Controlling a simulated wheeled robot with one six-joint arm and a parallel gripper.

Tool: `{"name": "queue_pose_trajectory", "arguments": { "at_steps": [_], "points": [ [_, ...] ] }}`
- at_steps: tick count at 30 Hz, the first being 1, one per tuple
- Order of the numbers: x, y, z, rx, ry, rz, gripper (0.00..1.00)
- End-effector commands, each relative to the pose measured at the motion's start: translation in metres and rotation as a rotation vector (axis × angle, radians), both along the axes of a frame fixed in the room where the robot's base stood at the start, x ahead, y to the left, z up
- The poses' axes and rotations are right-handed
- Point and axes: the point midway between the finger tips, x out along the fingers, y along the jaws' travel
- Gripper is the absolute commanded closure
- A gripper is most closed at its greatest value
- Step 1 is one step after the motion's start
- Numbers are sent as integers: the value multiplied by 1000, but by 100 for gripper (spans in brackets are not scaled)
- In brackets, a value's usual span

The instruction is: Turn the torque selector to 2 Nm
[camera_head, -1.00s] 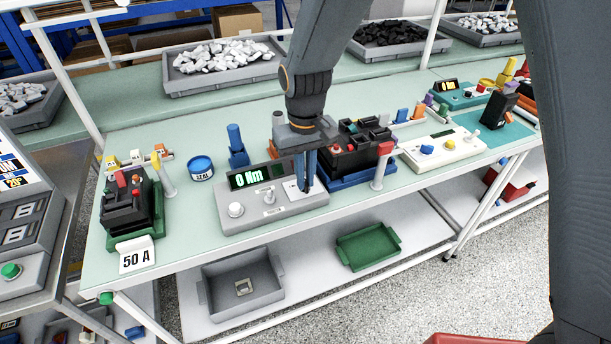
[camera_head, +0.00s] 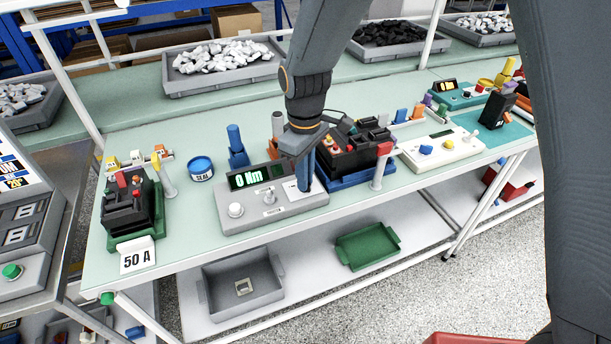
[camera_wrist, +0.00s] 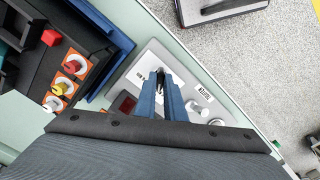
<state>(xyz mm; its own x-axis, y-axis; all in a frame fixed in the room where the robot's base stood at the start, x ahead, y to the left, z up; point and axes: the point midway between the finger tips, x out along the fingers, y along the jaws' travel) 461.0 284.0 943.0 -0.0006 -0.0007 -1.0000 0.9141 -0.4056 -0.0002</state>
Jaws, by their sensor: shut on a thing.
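The grey tester (camera_head: 285,206) stands on the bench and its display (camera_head: 250,177) reads "0 Nm" in green. My gripper (camera_head: 304,186) points down at the white label plate at the tester's right end. In the wrist view, my blue fingers (camera_wrist: 161,76) are shut on a small dark part, taken to be the torque selector (camera_wrist: 160,71). The fingers hide most of it, so its pointer setting cannot be read. The tester's label plate (camera_wrist: 140,76) shows beside the fingertips.
A black breaker in a blue cradle (camera_head: 362,177) stands close on the right. A blue post (camera_head: 236,146) stands behind. The bench front edge is near.

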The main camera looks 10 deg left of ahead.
Motion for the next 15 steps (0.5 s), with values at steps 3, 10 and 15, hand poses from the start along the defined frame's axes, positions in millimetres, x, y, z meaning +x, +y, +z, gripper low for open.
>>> {"name": "queue_pose_trajectory", "arguments": {
  "at_steps": [3,10,15],
  "points": [
    [1,-1,0,-1,-2,71,100],
    [2,-1,0,-1,-2,162,100],
    [2,-1,1,0,-2,191,100]
  ]
}}
